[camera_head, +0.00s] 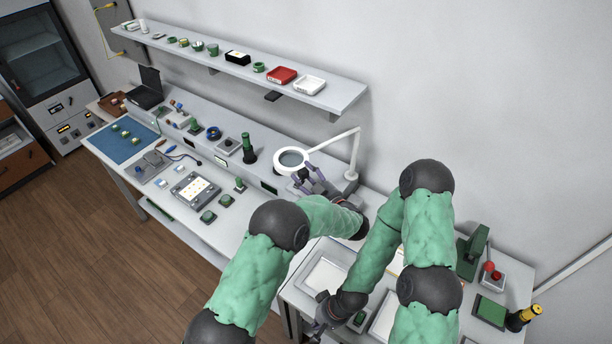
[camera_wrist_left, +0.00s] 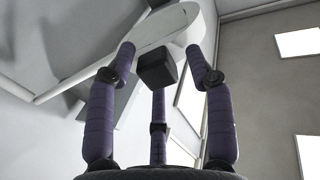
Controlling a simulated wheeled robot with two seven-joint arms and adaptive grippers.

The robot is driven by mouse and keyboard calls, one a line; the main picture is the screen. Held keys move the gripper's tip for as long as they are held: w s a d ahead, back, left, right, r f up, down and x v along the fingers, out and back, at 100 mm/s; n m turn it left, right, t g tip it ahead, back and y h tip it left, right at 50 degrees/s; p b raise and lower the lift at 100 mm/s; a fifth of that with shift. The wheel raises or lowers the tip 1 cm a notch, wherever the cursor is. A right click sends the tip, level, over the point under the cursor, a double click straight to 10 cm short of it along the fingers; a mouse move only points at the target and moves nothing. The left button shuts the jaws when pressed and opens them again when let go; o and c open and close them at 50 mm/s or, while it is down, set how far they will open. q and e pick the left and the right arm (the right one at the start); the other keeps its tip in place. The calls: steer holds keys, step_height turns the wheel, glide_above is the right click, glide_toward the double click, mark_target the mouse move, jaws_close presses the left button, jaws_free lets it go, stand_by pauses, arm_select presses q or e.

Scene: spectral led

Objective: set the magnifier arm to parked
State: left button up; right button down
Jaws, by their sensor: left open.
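The magnifier (camera_head: 278,158) is a white ring with a lens, over the rear of the bench. Its thin white arm (camera_head: 331,140) runs right to a joint and then down to a base near the wall. My left gripper (camera_head: 311,176) is open, just right of and below the ring. In the left wrist view the white magnifier head (camera_wrist_left: 160,27) lies beyond the spread purple fingers of my left gripper (camera_wrist_left: 158,60). Contact cannot be told. My right gripper (camera_head: 322,312) is low at the front, beside a white tray; its fingers are too obscured to tell their state.
A shelf (camera_head: 345,94) with small parts and trays runs along the wall above the bench. A green-topped post (camera_head: 249,148) stands left of the magnifier. A white tray (camera_head: 306,277) lies near my right gripper. A green press-like device (camera_head: 472,250) stands at right.

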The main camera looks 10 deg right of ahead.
arm_select(q)
step_height(320, 180, up, 10)
stand_by(0.6)
steer(key=shift+f, duration=0.1)
stand_by(0.3)
